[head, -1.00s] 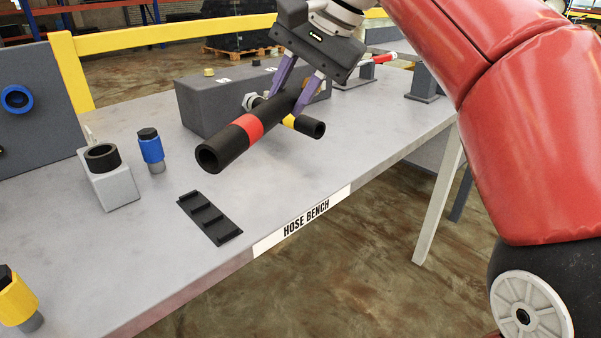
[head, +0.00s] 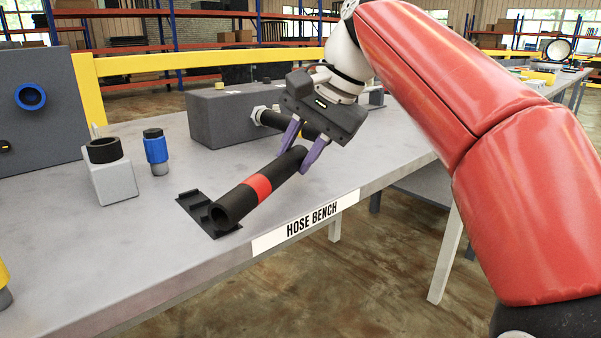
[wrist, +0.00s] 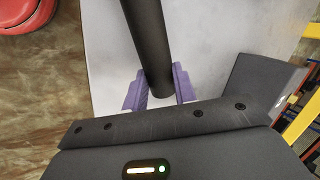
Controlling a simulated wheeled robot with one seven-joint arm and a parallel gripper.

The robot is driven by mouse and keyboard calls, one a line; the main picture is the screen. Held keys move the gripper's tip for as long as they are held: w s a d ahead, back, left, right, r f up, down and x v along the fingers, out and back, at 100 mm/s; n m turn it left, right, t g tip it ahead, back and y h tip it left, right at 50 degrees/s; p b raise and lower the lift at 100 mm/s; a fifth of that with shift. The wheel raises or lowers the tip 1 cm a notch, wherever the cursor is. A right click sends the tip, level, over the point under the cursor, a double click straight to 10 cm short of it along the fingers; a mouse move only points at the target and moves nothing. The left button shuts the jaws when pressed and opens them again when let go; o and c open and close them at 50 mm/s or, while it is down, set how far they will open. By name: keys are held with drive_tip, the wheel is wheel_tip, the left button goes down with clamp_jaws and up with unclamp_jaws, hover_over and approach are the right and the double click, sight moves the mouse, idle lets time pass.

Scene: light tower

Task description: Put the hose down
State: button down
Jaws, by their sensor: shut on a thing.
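The hose (head: 236,203) is a black tube with a red band. My gripper (head: 299,160) is shut on its far part, with one purple finger on each side. The hose slants in the head view, its open near end lower left, in front of or over the black ribbed rest (head: 192,203) on the bench. I cannot tell whether it touches the rest. In the wrist view the hose (wrist: 150,45) runs up from between the purple fingers (wrist: 160,92); its other end is out of view.
The hose bench (head: 150,255) has a grey box (head: 215,118) with a second black hose (head: 282,122) fitted to it. A pale block with a black ring (head: 112,180) and a blue fitting (head: 156,150) stand at left. The bench's front edge is near.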

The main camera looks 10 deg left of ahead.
drive_tip(key=shift+f, duration=0.45)
drive_tip(key=shift+f, duration=0.1)
drive_tip(key=shift+f, duration=0.15)
drive_tip(key=c, duration=1.1)
unclamp_jaws()
drive_tip(key=p+v, duration=0.5)
drive_tip(key=v, duration=0.7)
drive_tip(key=shift+r, duration=0.2)
